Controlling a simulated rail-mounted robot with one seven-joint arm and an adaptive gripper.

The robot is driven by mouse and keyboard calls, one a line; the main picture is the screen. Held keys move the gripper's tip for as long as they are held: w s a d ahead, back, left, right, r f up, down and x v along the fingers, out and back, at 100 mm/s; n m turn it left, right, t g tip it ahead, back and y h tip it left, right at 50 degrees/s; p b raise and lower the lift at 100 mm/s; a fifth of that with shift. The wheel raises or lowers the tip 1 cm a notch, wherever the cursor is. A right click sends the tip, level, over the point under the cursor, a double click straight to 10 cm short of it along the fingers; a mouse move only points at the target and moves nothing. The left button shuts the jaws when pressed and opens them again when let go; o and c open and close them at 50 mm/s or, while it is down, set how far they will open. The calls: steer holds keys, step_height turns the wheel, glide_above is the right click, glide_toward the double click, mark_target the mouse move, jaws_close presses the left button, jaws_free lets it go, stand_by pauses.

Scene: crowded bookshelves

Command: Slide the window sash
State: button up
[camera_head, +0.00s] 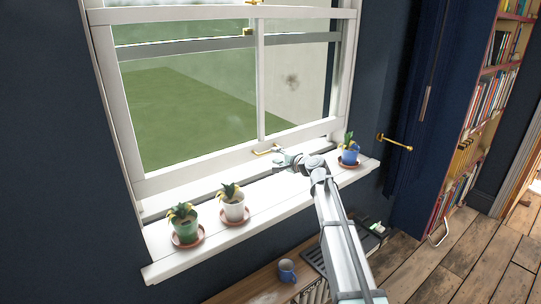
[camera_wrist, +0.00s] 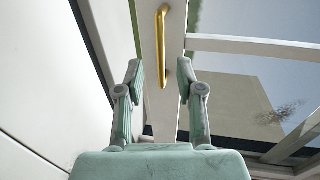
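The white window sash (camera_head: 235,155) has a brass handle (camera_head: 267,150) on its bottom rail. A dark strip shows between that rail and the white sill; I cannot tell whether it is an open gap. My gripper (camera_head: 281,157) is just beside the handle, at the rail. In the wrist view my gripper (camera_wrist: 161,78) has its two fingers apart with nothing held. The handle (camera_wrist: 161,45) runs up the picture, its lower end between the fingertips. I see no finger touching it, and the depth between them is unclear.
On the sill (camera_head: 262,205) stand a green pot (camera_head: 186,231), a white pot (camera_head: 234,209) and, right of my gripper, a blue pot (camera_head: 349,156), all with plants. Below is a wooden top with a blue mug (camera_head: 287,271). Bookshelves (camera_head: 488,100) stand at right.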

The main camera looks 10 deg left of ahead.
steer(key=v, duration=0.4)
steer(key=shift+s+d+r, duration=0.1)
steer(key=shift+s+d, duration=0.1)
steer(key=shift+s, duration=0.05)
